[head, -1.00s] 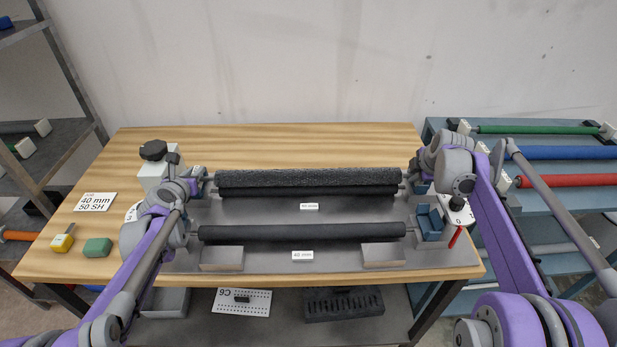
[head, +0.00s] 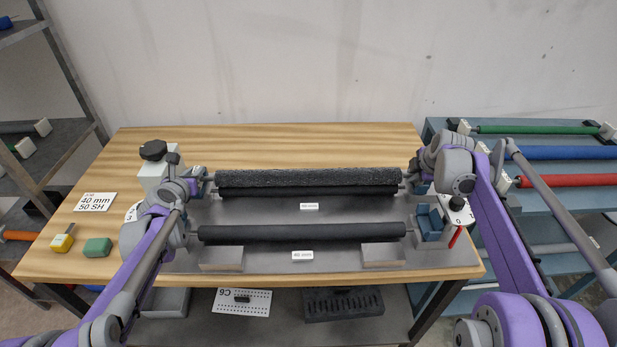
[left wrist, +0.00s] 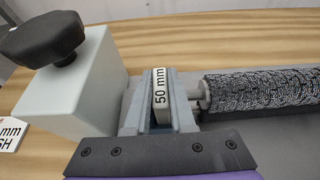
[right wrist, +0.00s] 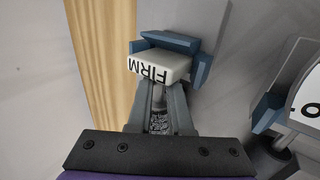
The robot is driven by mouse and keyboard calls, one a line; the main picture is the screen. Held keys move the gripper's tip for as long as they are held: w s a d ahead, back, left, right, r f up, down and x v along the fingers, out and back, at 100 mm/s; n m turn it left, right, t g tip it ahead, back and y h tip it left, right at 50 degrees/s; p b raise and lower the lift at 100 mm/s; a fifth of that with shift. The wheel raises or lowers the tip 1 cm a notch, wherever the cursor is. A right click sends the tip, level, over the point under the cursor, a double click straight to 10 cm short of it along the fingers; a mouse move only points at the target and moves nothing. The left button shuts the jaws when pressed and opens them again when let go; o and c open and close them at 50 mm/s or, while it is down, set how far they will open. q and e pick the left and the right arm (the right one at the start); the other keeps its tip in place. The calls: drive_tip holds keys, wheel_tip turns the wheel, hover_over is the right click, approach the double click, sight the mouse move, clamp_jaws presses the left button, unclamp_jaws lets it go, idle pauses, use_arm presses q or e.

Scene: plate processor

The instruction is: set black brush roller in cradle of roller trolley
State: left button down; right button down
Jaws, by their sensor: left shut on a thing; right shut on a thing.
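The black brush roller (head: 310,177) has a rough, bristly surface and lies level across the back of the processor bench, just above a smooth dark roller (head: 310,192). My left gripper (head: 203,182) is shut at its left end, around the end block marked "50 mm" (left wrist: 160,95); the bristles (left wrist: 265,90) show beside it. My right gripper (head: 410,180) is shut at its right end, with the fingers around the shaft below a white block marked "FIRM" (right wrist: 160,67) in a blue holder (right wrist: 203,62). The blue roller trolley (head: 437,140) stands to the right; its free cradle cannot be made out.
A second dark roller (head: 300,232) lies along the bench front. A white block with a black knob (head: 155,165) stands at the left. Green (head: 535,129), blue (head: 560,152) and red (head: 570,181) rollers lie on the trolley. The bench's wooden back strip (head: 290,145) is clear.

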drive_tip(key=shift+r, duration=0.1)
